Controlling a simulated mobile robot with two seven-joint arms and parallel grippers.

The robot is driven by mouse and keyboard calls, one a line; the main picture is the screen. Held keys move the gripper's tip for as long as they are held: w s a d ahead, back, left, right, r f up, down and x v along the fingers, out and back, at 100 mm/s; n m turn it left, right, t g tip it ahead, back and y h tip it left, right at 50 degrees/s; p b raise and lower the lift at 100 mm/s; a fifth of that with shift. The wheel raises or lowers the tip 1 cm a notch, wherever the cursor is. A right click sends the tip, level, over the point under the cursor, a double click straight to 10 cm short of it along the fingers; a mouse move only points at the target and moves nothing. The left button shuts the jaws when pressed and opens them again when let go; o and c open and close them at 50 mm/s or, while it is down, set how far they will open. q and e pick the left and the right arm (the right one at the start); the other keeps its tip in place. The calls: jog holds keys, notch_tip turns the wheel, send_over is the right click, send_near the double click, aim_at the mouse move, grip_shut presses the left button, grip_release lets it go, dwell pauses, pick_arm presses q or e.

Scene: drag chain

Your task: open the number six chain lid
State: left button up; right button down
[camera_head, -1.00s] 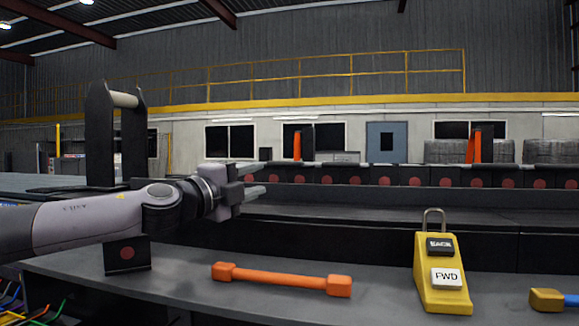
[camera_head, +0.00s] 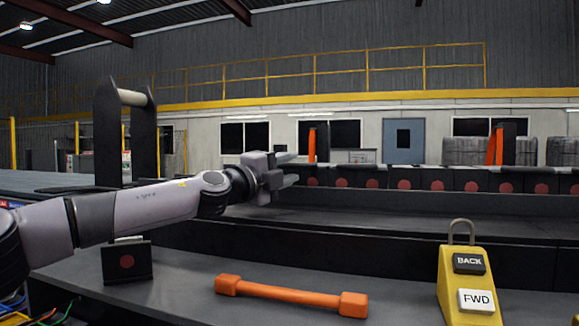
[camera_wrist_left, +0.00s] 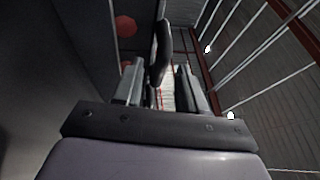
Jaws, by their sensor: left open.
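The drag chain is a row of black links with red round marks (camera_head: 438,187) across the back of the bench. No link numbers are readable, so I cannot tell which lid is number six. My left gripper (camera_head: 288,171) is open and empty, in front of the left end of the visible row in the head view. In the left wrist view its two fingers (camera_wrist_left: 158,88) stand apart, with a dark rounded upright piece (camera_wrist_left: 160,50) showing beyond and between them. A red mark on a dark surface (camera_wrist_left: 125,25) shows to the left. My right gripper is not in view.
An orange bar (camera_head: 290,296) lies on the front bench. A yellow BACK/FWD control box (camera_head: 468,285) stands to its right. A black block with a red mark (camera_head: 127,262) and a tall black frame (camera_head: 106,135) are at left. Orange uprights (camera_head: 312,145) stand behind the chain.

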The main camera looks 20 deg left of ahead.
pick_arm(q)
jog(key=shift+w+d, duration=0.2)
jog(key=shift+w, duration=0.3)
jog(key=shift+c, duration=0.3)
grip_shut()
jog(key=shift+r, duration=0.15)
jog(key=r, duration=0.4)
jog(key=w+r, duration=0.1)
jog(key=r, duration=0.1)
jog(key=shift+w+r, duration=0.35)
jog(key=shift+r, duration=0.3)
jog(key=shift+w+r, duration=0.4)
jog(key=shift+r, duration=0.2)
jog(key=shift+w+r, duration=0.35)
jog(key=shift+r, duration=0.3)
